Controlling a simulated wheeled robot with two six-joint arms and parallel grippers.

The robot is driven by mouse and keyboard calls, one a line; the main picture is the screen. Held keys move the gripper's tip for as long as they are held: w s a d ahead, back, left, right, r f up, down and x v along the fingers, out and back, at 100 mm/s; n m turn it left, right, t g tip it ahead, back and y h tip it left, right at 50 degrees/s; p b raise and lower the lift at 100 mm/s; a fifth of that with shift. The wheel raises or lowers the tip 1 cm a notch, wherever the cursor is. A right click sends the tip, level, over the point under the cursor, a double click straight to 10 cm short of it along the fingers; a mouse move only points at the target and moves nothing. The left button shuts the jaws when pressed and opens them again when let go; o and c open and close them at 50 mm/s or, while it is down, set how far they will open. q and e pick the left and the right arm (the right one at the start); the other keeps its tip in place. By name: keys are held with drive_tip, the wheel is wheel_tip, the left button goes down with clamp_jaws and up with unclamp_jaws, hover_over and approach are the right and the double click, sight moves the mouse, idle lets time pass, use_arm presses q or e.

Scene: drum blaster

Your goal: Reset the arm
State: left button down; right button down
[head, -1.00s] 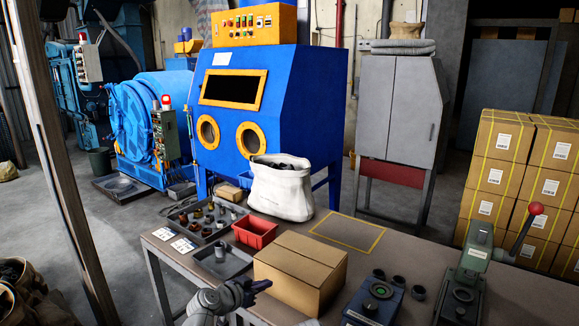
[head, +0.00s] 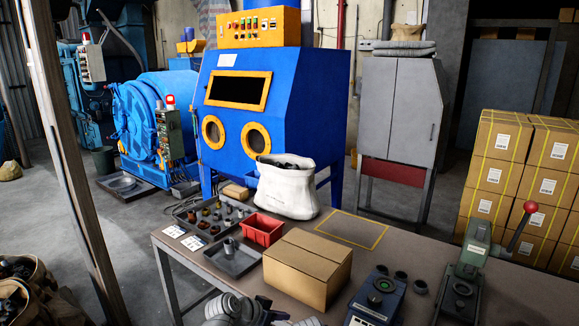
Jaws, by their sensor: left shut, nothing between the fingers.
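My left gripper (head: 276,314) is at the bottom edge of the head view, in front of the workbench's near edge. Its dark fingers are shut and empty, and the frame cuts off part of it. The grey arm behind it is also partly cut off. A closed cardboard box (head: 307,268) sits on the workbench (head: 420,262) just beyond the gripper, apart from it as far as I can tell. My right gripper is not in view.
On the bench are a red bin (head: 262,229), a grey parts tray (head: 232,262), a white sack (head: 285,190), a blue device (head: 376,298) and a red-knobbed lever press (head: 478,262). A yellow-outlined area (head: 345,229) is bare. Sacks (head: 25,290) stand lower left.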

use_arm(q)
drive_tip(key=s+a+n+g+y+p, duration=0.1)
drive_tip(key=s+a+g+y+p, duration=0.1)
drive_tip(key=s, duration=0.7)
drive_tip(key=s+a+f+n+g+y+p, duration=0.1)
drive_tip(key=s+n+g+y+p, duration=0.1)
drive_tip(key=s+g+y, duration=0.3)
drive_tip(key=shift+s+a+n+y+p, duration=0.35)
drive_tip(key=shift+s+y+p, duration=0.45)
drive_tip(key=shift+s, duration=1.2)
